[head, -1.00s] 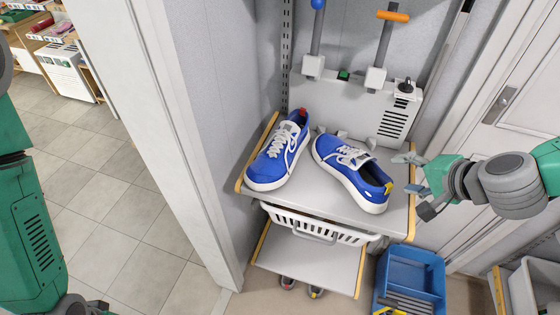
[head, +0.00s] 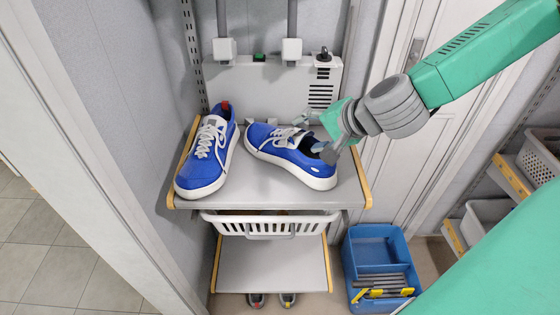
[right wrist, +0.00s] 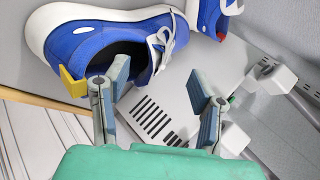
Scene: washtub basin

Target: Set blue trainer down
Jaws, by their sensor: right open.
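Two blue trainers with white soles and laces rest on the grey shelf (head: 262,198). The left trainer (head: 208,160) points its toe toward the front edge. The right trainer (head: 290,160) lies with its heel toward the right front and its toe toward the back left. My right gripper (head: 314,135) is open at the right trainer's collar. In the right wrist view the gripper (right wrist: 158,80) has one finger over the shoe's opening and the other outside, beyond its side. Contact cannot be told. My left gripper is out of view.
A grey panel (head: 262,85) with upright posts stands behind the trainers. A white basket (head: 270,226) hangs below the shelf, above a lower shelf (head: 270,262). A blue bin (head: 375,250) stands on the floor at right. A door frame (head: 85,150) is at left.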

